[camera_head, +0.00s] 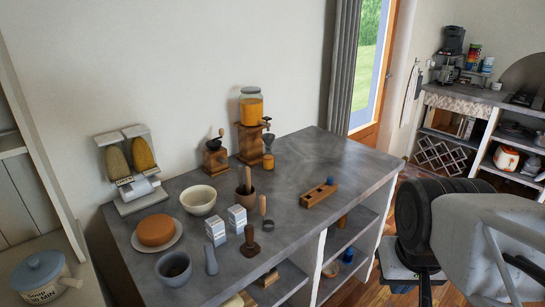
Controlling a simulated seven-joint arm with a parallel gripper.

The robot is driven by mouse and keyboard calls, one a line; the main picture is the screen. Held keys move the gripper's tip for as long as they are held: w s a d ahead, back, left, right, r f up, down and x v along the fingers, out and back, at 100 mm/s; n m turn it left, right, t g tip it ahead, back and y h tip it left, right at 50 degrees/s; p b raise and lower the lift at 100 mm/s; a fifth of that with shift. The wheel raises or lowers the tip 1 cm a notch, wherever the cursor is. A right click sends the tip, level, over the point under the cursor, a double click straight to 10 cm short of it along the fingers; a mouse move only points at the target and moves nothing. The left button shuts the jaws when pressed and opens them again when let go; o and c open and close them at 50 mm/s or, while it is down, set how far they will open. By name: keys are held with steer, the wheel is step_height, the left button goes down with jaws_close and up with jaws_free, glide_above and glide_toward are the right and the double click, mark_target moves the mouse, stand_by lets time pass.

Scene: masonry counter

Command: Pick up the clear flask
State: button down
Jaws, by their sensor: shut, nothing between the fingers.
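I cannot pick out a clear flask with certainty. A clear glass jar (250,107) with orange contents stands on a wooden stand (249,143) at the back of the grey counter (310,155). My arm fills the lower right, in front of the floor and apart from the counter. My gripper's fingers cannot be made out, and nothing on the counter is being touched.
A wooden grinder (215,158), white bowl (198,200), mortar (245,196), small cartons (216,231), orange cake (155,230) and grey bowl (174,268) crowd the left and middle. A wooden block tool (318,194) lies near the front right edge. The counter's back right is clear.

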mark_target(274, 157)
steer(key=c, duration=1.8)
jaws_free()
steer(key=o, duration=1.6)
steer(key=shift+w, duration=0.1)
